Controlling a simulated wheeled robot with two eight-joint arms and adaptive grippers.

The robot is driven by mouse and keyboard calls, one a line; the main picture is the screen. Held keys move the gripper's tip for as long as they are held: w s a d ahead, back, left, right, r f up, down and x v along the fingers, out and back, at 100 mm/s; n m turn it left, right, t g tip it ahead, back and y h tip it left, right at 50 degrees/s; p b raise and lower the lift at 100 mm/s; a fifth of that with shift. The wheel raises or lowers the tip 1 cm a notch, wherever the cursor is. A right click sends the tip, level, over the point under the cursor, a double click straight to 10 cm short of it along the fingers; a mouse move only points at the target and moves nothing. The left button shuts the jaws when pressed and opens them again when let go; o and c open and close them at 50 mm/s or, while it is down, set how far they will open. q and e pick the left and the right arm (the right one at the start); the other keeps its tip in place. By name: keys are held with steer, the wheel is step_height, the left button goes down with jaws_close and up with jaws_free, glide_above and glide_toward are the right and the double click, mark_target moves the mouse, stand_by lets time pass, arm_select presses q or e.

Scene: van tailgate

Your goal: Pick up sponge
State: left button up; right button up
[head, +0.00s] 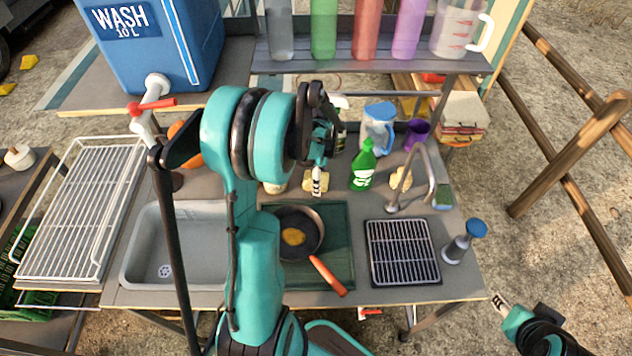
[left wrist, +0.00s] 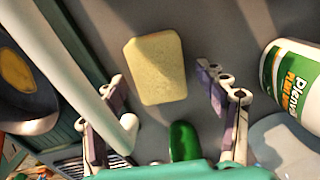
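A pale yellow sponge (left wrist: 157,67) lies flat on the grey counter in the left wrist view. In the head view a yellowish piece of it (head: 308,184) shows behind my left gripper (head: 318,181), which partly hides it. In the left wrist view the two fingers of my left gripper (left wrist: 160,84) are spread apart, one on each side of the sponge, with nothing held. Whether the fingertips are at sponge height I cannot tell. My right gripper (head: 500,303) is at the lower right, off the counter; its opening is not clear.
A green bottle (head: 362,168) stands right of the sponge. A pan (head: 293,222) with a red handle lies in front, and a labelled canister (left wrist: 292,78) is close by. A second yellowish item (head: 401,178) and a faucet (head: 430,165) are further right. A sink (head: 150,235) is left.

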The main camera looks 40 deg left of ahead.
arm_select(q)
steer(key=c, duration=0.7)
steer(key=shift+s+d+r+p, duration=0.1)
steer(key=shift+s+r+p, duration=0.05)
steer(key=shift+r+p, duration=0.3)
steer(key=r, duration=0.2)
steer(key=r+p, duration=0.1)
steer(key=r, duration=0.1)
steer(key=r+p, duration=0.1)
steer(key=r, duration=0.1)
steer(key=shift+s+d+r, duration=0.2)
steer(key=shift+s+r, duration=0.05)
steer(key=s+d+p, duration=0.1)
steer(key=s+d, duration=0.3)
steer(key=s+d+p, duration=0.1)
steer(key=s+d, duration=0.3)
steer(key=s, duration=0.1)
steer(key=s+d+p, duration=0.1)
steer(key=s+d, duration=0.3)
steer(key=s, duration=0.1)
steer(key=shift+s+d+f, duration=0.15)
steer(key=shift+s+f, duration=0.05)
steer(key=shift+s, duration=0.05)
steer(key=shift+c, duration=0.4)
